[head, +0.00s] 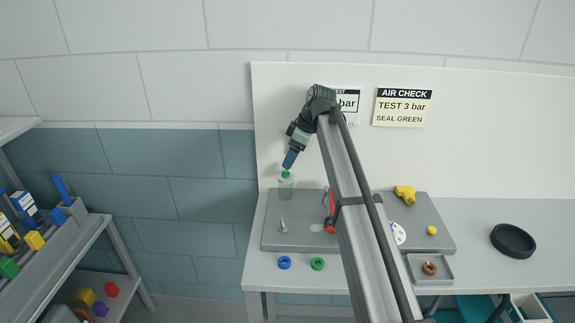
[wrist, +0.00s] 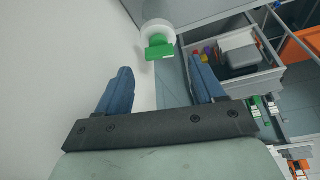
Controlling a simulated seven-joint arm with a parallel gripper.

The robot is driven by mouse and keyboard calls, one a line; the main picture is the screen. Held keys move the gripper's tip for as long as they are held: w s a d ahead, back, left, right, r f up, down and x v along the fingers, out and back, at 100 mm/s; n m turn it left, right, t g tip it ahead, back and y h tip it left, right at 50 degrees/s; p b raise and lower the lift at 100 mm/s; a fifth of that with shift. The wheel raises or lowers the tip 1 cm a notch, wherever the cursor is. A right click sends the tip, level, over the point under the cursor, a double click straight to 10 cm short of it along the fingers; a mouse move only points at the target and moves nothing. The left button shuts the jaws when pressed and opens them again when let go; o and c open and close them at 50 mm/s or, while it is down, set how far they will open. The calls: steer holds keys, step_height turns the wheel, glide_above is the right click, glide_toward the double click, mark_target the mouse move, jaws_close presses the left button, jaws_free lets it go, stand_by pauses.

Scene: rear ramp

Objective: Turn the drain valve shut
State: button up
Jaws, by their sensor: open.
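A pale, partly clear cylinder (head: 286,187) with a green top (head: 286,174) stands at the left back of a grey plate on the bench, close to the white panel. In the wrist view its green bar-shaped part (wrist: 160,48) sits on a round white body (wrist: 157,28). I take this for the drain valve, but no label confirms it. My gripper (head: 290,160) points down just above the green top. In the wrist view my gripper (wrist: 164,82) has its blue fingers apart and empty, with the green bar beyond the tips, roughly between them. Contact is not visible.
The grey plate (head: 300,240) also carries a metal peg (head: 282,226), a red part (head: 330,226) partly behind my arm, and a yellow part (head: 405,194). Blue (head: 284,263) and green (head: 317,264) rings lie in front. The white panel (head: 275,110) is close behind my gripper.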

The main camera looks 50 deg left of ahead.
mark_target(288, 173)
steer(key=shift+x, duration=2.05)
steer(key=shift+c, duration=0.3)
steer(key=c, duration=1)
